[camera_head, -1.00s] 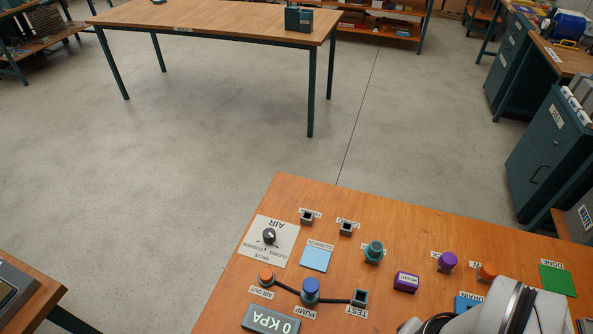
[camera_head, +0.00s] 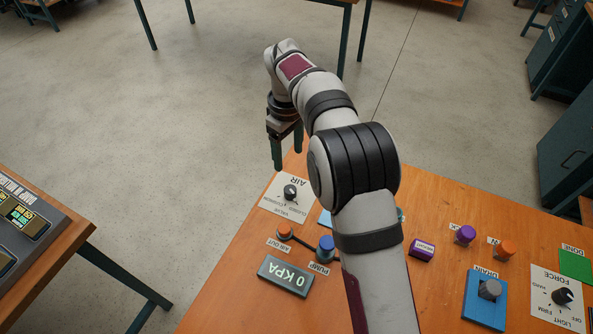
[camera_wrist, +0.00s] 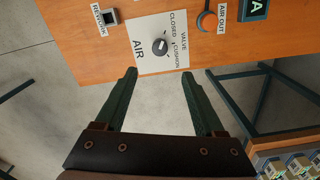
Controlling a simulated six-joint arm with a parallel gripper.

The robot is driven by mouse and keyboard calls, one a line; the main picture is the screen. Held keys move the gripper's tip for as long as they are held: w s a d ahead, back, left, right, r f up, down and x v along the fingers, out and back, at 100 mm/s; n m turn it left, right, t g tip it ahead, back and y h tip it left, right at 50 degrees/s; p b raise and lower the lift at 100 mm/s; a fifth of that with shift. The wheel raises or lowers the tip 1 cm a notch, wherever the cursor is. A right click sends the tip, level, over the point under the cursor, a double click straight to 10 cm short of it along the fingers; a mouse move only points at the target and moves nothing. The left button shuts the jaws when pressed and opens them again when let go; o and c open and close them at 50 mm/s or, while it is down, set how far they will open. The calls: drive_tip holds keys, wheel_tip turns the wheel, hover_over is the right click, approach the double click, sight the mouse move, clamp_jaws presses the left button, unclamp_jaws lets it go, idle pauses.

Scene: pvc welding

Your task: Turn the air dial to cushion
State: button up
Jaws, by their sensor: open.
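The air dial (camera_head: 290,192) is a dark round knob on a white plate marked AIR, VALVE, CLOSED and CUSHION, at the far left corner of the orange bench. In the wrist view the dial (camera_wrist: 160,46) lies ahead of the fingers, with CLOSED and CUSHION printed along one side of it. A pale mark shows on the knob, but I cannot tell surely which word it points at. My gripper (camera_head: 287,160) is open and empty, pointing down near the plate. In the wrist view my gripper (camera_wrist: 171,71) has its two green fingers wide apart, and the dial is between their lines.
The orange AIR OUT knob (camera_head: 285,231), blue PUMP knob (camera_head: 326,245) and 0 KPA display (camera_head: 285,276) stand nearer on the bench. A REWORK socket (camera_wrist: 107,17) is beside the plate in the wrist view. My arm hides part of the bench. Open floor lies beyond the edge.

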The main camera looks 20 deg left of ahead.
sight(290, 189)
wheel_tip(290, 189, down, 13)
drive_tip(key=shift+f, duration=0.15)
drive_tip(key=shift+d, duration=0.1)
clamp_jaws()
